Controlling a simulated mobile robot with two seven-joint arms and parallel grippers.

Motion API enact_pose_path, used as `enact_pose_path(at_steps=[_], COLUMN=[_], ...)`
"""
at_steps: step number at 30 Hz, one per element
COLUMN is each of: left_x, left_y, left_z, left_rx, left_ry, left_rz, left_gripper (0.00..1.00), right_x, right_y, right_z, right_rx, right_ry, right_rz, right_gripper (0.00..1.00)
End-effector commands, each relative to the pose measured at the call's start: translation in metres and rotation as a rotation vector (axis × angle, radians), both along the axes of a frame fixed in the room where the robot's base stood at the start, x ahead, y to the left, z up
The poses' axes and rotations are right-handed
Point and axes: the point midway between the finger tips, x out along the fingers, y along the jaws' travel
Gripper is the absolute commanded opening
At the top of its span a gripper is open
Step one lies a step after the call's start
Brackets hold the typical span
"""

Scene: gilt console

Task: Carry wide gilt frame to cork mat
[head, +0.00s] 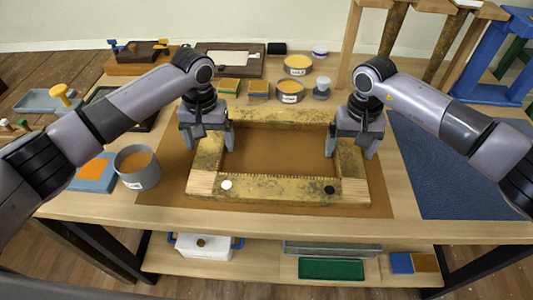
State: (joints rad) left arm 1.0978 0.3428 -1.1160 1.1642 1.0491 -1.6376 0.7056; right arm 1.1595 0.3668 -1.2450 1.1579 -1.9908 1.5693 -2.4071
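The wide gilt frame (275,190) is a mottled gold rectangle with paler wooden patches at its near corners. A white dot and a dark dot mark its near rail. It appears to lie flat on a brown mat (160,195) that looks like cork, which also shows through its opening. My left gripper (208,150) is open above the frame's left rail, one finger on each side. My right gripper (352,152) is open over the right rail in the same way. Contact between fingers and rails cannot be made out.
A grey cup (137,168) and blue tray (92,173) stand left of the mat. Several small containers, such as a yellow-topped tin (297,65), stand behind the frame. A dark blue mat (445,175) at the right is bare. A wooden stand (440,40) is at the back right.

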Motion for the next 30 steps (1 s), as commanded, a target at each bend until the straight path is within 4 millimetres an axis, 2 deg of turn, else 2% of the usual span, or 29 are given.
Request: enact_pose_path(at_steps=[8,11,14,24,30], left_x=[0.000,0.000,0.001,0.000,0.000], left_y=[-0.002,-0.002,-0.003,-0.002,-0.002], left_z=[0.002,0.008,0.023,0.094,0.117], left_rx=[-0.004,-0.006,-0.006,-0.004,-0.003], left_ry=[-0.001,-0.003,-0.004,-0.004,-0.002], left_rz=[-0.003,-0.003,-0.004,-0.003,-0.003], left_gripper=[0.89,0.89,0.89,0.89,0.89], right_x=[0.000,0.000,0.000,0.000,0.000], right_y=[0.002,0.002,0.002,0.003,0.003], right_z=[0.001,0.001,0.001,0.001,0.001], right_rx=[0.004,0.004,0.004,0.005,0.005], right_ry=[0.000,0.000,-0.001,-0.001,-0.001], right_rz=[0.003,0.004,0.004,0.004,0.004], right_gripper=[0.89,0.89,0.89,0.89,0.89])
